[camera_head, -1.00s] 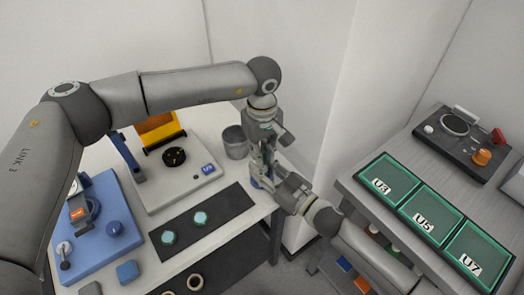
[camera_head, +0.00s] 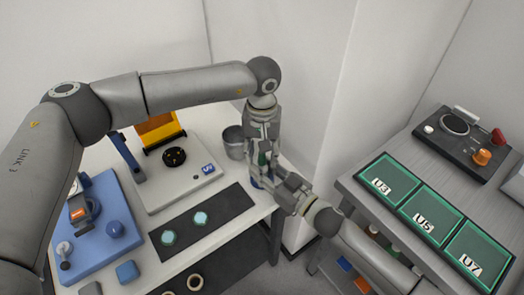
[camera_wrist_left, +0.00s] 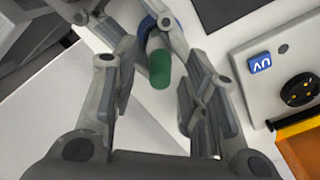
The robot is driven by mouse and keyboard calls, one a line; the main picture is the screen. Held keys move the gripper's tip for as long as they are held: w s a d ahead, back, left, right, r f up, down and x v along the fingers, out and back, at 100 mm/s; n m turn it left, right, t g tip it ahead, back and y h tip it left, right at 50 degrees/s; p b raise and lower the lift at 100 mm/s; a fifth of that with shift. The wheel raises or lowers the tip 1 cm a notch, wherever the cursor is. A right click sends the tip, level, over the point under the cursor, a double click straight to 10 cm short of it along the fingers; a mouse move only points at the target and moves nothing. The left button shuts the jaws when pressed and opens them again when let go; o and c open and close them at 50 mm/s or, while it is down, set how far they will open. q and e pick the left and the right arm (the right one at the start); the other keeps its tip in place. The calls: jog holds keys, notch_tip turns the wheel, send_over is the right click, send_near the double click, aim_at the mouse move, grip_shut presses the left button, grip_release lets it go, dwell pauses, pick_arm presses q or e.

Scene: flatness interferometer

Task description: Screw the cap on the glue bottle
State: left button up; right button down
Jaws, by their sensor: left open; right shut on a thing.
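The green cap (camera_wrist_left: 160,72) is on the white glue bottle (camera_wrist_left: 154,42) in the left wrist view; how tightly it sits I cannot tell. In the head view the green shows small (camera_head: 264,158) between the grippers. My left gripper (camera_head: 263,155) points down over the bottle from above. In the left wrist view its two fingers (camera_wrist_left: 158,108) are spread, one on each side of the cap, with gaps. My right gripper (camera_head: 272,181) comes in from the lower right and is shut on the bottle, whose lower part is mostly hidden.
A blue round part (camera_wrist_left: 147,24) shows around the bottle's far end. A grey cup (camera_head: 234,142) stands close behind my left gripper. A white instrument (camera_head: 190,182) and a black mat (camera_head: 222,207) with teal pieces lie left. A bench with green trays (camera_head: 389,180) stands right.

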pick_arm(q)
jog(key=shift+r, duration=0.1)
notch_tip(320, 180, up, 12)
dwell(0.4)
pick_arm(e)
jog(key=c, duration=1.1)
grip_release()
jog(key=v, duration=1.2)
